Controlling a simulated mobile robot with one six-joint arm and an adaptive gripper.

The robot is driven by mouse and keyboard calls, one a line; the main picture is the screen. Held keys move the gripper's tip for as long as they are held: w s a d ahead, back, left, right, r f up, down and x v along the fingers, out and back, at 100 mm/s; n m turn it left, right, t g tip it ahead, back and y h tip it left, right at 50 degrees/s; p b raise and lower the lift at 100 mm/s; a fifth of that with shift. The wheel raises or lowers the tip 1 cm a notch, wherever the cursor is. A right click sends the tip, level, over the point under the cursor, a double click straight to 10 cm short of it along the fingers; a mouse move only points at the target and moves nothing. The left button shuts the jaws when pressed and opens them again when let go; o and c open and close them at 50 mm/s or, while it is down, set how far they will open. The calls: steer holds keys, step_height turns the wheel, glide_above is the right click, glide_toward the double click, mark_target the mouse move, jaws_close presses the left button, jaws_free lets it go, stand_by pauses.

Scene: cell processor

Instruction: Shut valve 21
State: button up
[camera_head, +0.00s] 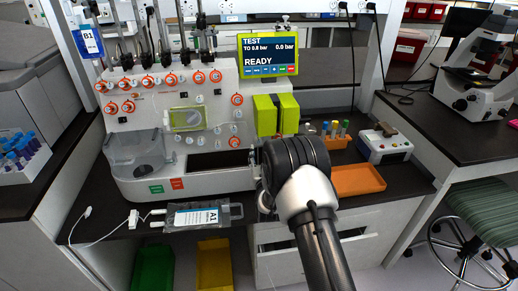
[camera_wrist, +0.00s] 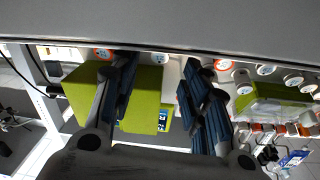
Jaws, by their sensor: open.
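The white cell processor (camera_head: 120,160) has several round white valve knobs with orange rings on its front, among them an upper one at the right edge (camera_head: 237,99) and a lower one below it (camera_head: 234,142). I cannot read their numbers, so I cannot tell which is valve 21. My gripper (camera_wrist: 160,64) is open and empty in the wrist view, its two dark fingers apart. An orange-ringed knob (camera_wrist: 222,65) shows just right of the right finger, and another (camera_wrist: 103,54) shows near the left finger. In the head view my arm hides the gripper.
A green block (camera_head: 266,115) stands right of the processor and shows behind the left finger in the wrist view (camera_wrist: 147,97). The display (camera_head: 268,57) reads READY. An orange tray (camera_head: 358,180) and a bag labelled A1 (camera_head: 197,217) lie on the bench.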

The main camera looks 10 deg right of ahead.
mark_target(258, 143)
steer(key=w+b, duration=0.1)
steer(key=w, duration=0.5)
steer(key=shift+d, duration=0.2)
jaws_close()
stand_by(0.5)
steer(key=m+h, duration=0.1)
steer(key=m, duration=0.3)
steer(key=shift+a+g+h, duration=0.2)
steer(key=shift+g+h, duration=0.1)
steer(key=shift+h, duration=0.1)
steer(key=shift+a+r+m+g+h, duration=0.1)
steer(key=shift+m+g+h, duration=0.35)
steer(key=shift+m, duration=0.85)
steer(key=shift+m+g+h, duration=0.25)
steer(key=shift+m+h, duration=0.3)
steer(key=shift+m, duration=0.75)
